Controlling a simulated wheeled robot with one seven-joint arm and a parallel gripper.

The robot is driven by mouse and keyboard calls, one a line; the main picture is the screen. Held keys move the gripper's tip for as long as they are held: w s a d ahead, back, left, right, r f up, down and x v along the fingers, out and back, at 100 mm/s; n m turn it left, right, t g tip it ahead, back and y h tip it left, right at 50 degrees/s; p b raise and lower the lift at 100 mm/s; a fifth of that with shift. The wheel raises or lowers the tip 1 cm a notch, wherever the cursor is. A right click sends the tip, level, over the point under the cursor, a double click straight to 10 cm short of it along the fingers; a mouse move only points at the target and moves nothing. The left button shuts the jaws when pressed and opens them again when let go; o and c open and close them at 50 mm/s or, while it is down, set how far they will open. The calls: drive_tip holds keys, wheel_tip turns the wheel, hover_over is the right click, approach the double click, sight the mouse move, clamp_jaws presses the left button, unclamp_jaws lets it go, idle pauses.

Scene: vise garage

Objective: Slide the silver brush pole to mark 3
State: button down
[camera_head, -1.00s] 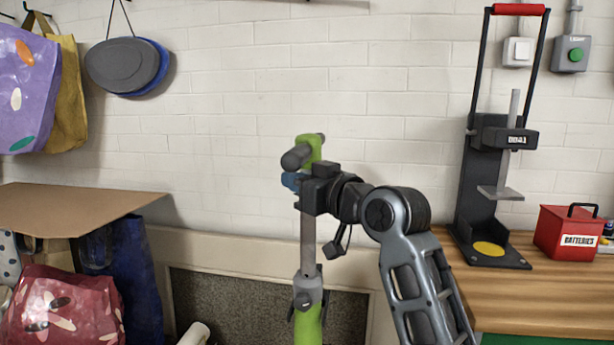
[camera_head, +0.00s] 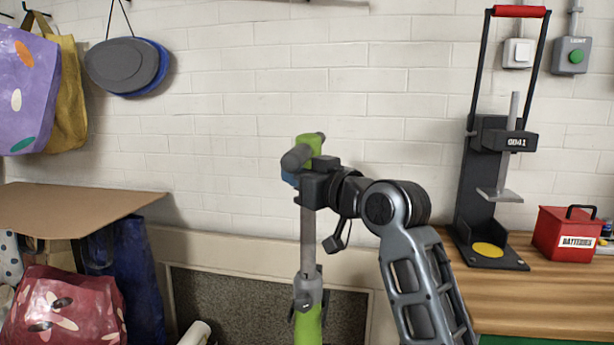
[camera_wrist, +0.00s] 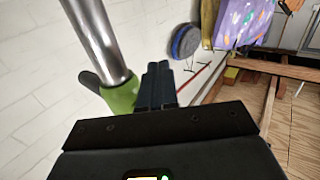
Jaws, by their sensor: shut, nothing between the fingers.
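The silver brush pole (camera_head: 307,240) stands upright in the middle of the head view. It rises from a grey collar (camera_head: 308,291) on a green lower body (camera_head: 308,326). A green top piece (camera_head: 312,146) with a grey handle is at its upper end. My gripper (camera_head: 290,180) is at the top of the pole, just below the green piece, and partly hides it. In the wrist view its dark fingers (camera_wrist: 157,84) are shut and empty, beside the green piece (camera_wrist: 120,98). The silver pole (camera_wrist: 97,40) also shows there. I cannot make out any numbered marks.
A black press-like stand (camera_head: 485,190) and a red batteries box (camera_head: 568,235) are on the wooden bench (camera_head: 560,300) at right. A cardboard sheet (camera_head: 75,208) and bags (camera_head: 65,310) are at left. The white wall behind the pole is bare.

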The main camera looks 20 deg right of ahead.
drive_tip(key=shift+r+p, duration=0.7)
drive_tip(key=shift+r, duration=0.5)
wheel_tip(320, 180, up, 15)
drive_tip(key=p, duration=1.2)
idle(3.2)
drive_tip(key=shift+f+b, duration=1.15)
drive_tip(key=shift+f, duration=0.5)
drive_tip(key=shift+s, duration=0.1)
